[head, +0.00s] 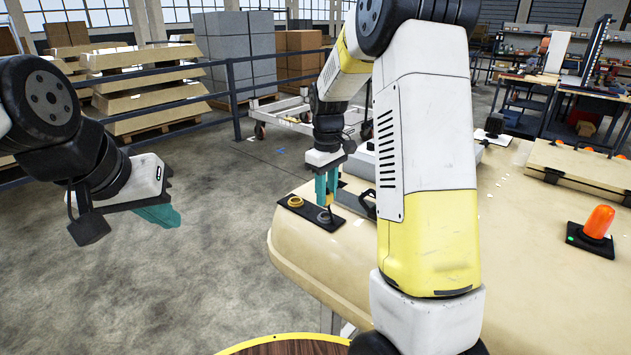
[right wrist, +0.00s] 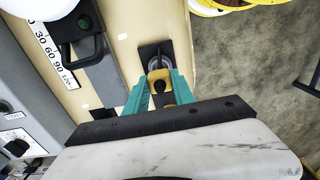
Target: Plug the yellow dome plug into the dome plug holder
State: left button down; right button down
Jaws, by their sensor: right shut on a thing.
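My right gripper (head: 327,200) points down over the black holder plate (head: 308,215) at the near left edge of the tan table. The plate bears a yellow ring (head: 296,202) and a grey ring (head: 324,216). In the right wrist view the teal fingers are shut on a yellow plug (right wrist: 160,77), seen close to the grey ring (right wrist: 155,63). The fingers hide part of the plug; I cannot tell whether it touches the holder. My left gripper (head: 160,215) hangs empty over the floor, left of the table; its finger gap is unclear.
A black handle (right wrist: 85,45) and a grey case lie beside the plate. An orange dome on a black base (head: 598,225) stands at the table's right. A dark railing (head: 235,95) and a white trolley (head: 285,115) stand behind. The floor at left is clear.

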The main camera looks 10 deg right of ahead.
jog(key=shift+f, duration=1.45)
jog(key=shift+f, duration=0.5)
dwell(1.1)
jog(key=c, duration=1)
grip_release()
notch_tip(320, 180, up, 8)
jog(key=shift+f, duration=0.1)
jog(key=o, duration=1)
